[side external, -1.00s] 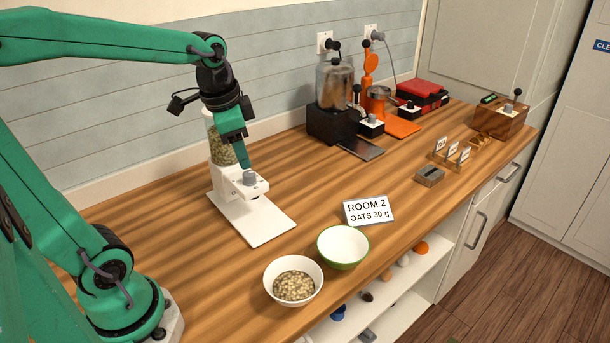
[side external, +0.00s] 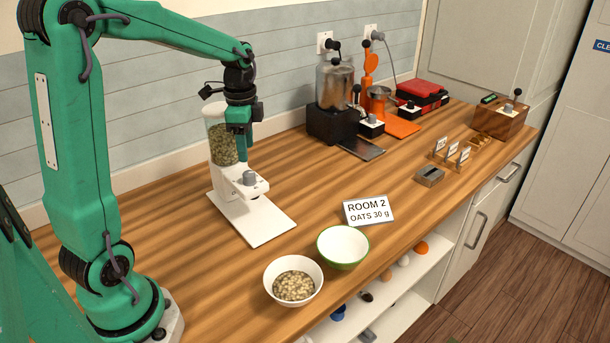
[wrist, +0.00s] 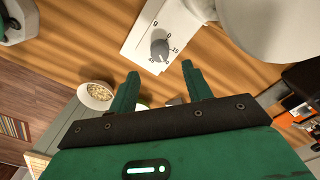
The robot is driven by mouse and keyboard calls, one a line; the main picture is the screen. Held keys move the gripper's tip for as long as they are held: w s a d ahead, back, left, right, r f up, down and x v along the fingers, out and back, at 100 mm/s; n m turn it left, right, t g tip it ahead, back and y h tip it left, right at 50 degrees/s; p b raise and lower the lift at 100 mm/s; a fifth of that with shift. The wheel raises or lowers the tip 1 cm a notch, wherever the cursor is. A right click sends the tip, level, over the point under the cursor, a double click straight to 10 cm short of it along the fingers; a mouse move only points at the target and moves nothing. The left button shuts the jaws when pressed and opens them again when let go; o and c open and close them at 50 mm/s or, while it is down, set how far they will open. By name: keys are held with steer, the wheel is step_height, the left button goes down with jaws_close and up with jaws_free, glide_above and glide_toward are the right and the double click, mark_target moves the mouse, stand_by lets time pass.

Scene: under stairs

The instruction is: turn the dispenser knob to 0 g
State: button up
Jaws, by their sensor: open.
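The dispenser (side external: 222,145) stands on the counter, a clear hopper of oats on a white stand with a flat base plate. Its grey knob (side external: 249,178) sits on a white ledge at the front; the wrist view shows the knob (wrist: 159,47) with printed marks including 0 and 15 around it. I cannot tell surely which mark it points at. My gripper (side external: 244,158) is just above the knob, pointing down. In the wrist view my gripper (wrist: 160,68) is open and empty, with the knob beyond and between the fingertips, apart from them.
A bowl of oats (side external: 293,264) and an empty green-rimmed bowl (side external: 343,266) stand near the counter's front edge. A sign (side external: 368,210) reads ROOM 2, OATS 30 g. A dark-based blender-like machine (side external: 333,127) and other devices stand farther right. The counter between is clear.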

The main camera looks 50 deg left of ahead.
mark_target(249, 173)
steer(key=shift+f, duration=3.85)
steer(key=shift+c, duration=0.3)
steer(key=c, duration=0.9)
